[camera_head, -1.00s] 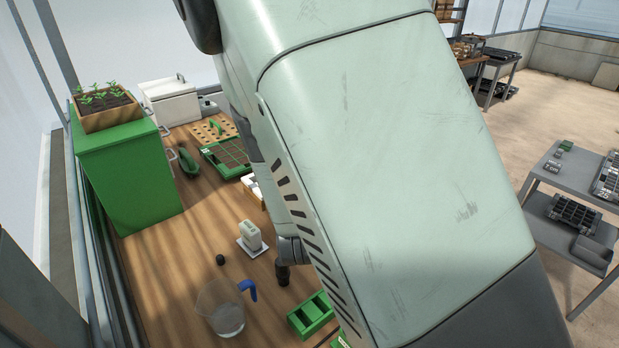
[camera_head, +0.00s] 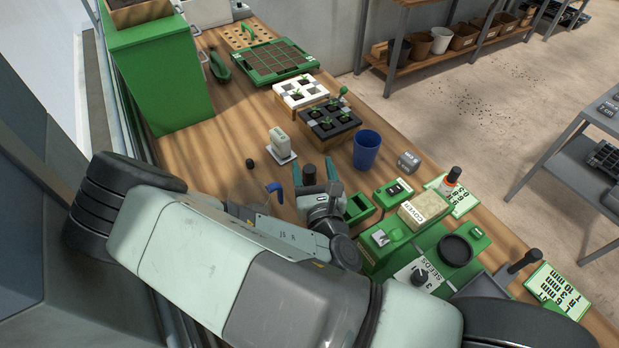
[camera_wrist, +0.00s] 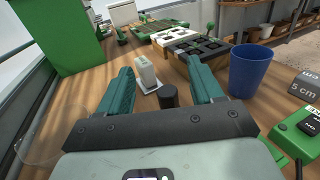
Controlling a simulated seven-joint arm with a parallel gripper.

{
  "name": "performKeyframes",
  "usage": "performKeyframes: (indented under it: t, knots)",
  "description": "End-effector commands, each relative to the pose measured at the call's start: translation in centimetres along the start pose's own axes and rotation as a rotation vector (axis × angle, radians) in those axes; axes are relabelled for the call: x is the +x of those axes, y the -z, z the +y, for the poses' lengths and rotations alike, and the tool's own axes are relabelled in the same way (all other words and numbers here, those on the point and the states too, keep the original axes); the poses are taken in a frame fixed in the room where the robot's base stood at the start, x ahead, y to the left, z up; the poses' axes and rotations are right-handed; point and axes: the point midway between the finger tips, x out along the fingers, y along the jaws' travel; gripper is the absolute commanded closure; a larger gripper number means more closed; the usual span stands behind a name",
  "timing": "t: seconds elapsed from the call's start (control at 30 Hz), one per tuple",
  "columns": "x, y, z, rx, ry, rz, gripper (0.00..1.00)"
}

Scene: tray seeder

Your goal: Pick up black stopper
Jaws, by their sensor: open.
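A short black cylinder (camera_head: 309,174), which looks like the black stopper, stands upright between the teal fingers of my gripper (camera_head: 314,172). In the wrist view the cylinder (camera_wrist: 168,96) shows behind the palm bar, nearer the right finger, with its lower part hidden. My gripper (camera_wrist: 160,72) is open, with a gap beside the cylinder. A second, smaller round black piece (camera_head: 249,163) lies on the wooden bench to the left, apart from my gripper. I cannot tell it apart in the wrist view.
A pale block on a white plate (camera_head: 281,145) stands just beyond my gripper. A clear jar with a blue handle (camera_head: 275,190) is to its left, partly behind my arm. A blue cup (camera_head: 367,149) and a green box (camera_head: 358,207) stand to the right. Bare wood lies left (camera_head: 200,150).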

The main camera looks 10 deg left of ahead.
Motion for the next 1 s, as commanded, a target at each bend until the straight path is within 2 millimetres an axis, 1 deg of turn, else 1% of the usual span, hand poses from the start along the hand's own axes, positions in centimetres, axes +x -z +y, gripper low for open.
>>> performKeyframes:
  t: [0.03, 0.1, 0.2, 0.3, 0.57, 0.8, 0.9, 1.0]
  knots:
    - [-0.1, 1.2, -0.1, 0.002, 0.002, 0.004, 0.34]
    - [0.0, 2.8, -0.1, 0.002, 0.003, 0.005, 0.34]
    - [0.0, 4.8, -0.1, 0.004, 0.002, 0.004, 0.34]
    - [-0.1, 6.3, -0.1, 0.005, 0.004, 0.004, 0.34]
    - [2.0, 6.2, 0.0, 0.008, 0.005, 0.001, 0.34]
    - [5.9, 6.2, -0.1, 0.009, 0.007, 0.001, 0.34]
    - [7.0, 6.2, -0.1, 0.007, 0.005, 0.002, 0.34]
    - [7.5, 6.2, -0.1, 0.006, 0.005, 0.003, 0.34]
